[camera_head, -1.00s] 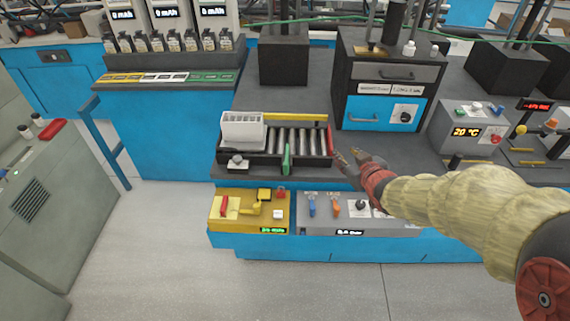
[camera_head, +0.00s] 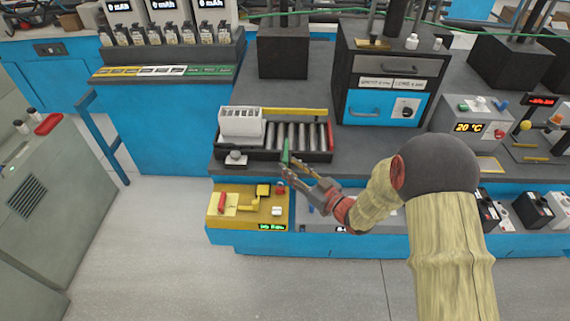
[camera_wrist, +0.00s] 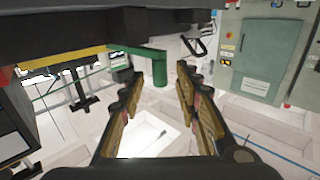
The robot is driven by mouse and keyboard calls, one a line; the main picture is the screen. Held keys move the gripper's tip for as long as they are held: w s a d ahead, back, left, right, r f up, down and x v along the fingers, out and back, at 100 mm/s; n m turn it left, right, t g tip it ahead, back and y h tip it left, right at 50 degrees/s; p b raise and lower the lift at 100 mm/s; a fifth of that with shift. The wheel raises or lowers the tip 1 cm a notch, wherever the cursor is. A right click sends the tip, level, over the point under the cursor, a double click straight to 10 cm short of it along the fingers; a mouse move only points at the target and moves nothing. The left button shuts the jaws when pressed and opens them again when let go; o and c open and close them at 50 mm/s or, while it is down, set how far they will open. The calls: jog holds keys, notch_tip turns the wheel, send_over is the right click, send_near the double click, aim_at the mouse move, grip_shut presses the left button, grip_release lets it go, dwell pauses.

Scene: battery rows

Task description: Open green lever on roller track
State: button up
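The roller track (camera_head: 325,153) is a dark frame with metal rollers on the grey bench. Its green lever (camera_head: 285,150) stands at the front edge of the track, partly hidden by my fingertips in the head view. In the wrist view the green lever (camera_wrist: 158,68) is an L shape, with a horizontal arm and a short part hanging down. My gripper (camera_head: 284,170) is at the lever's front side, pointing left. In the wrist view my gripper (camera_wrist: 159,82) is open, with the hanging part between and just beyond the two fingertips. I cannot tell whether they touch.
A white slotted block (camera_head: 241,124) sits on the left of the track. Below the track is a yellow control panel (camera_head: 222,218) with a red handle. A black and blue drawer unit (camera_head: 377,107) stands behind right. The floor (camera_head: 150,250) in front is clear.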

aim_at(287, 164)
jog(key=shift+b+x, duration=0.3)
jog(key=shift+x, duration=1.4)
jog(key=shift+c, duration=0.6)
grip_shut()
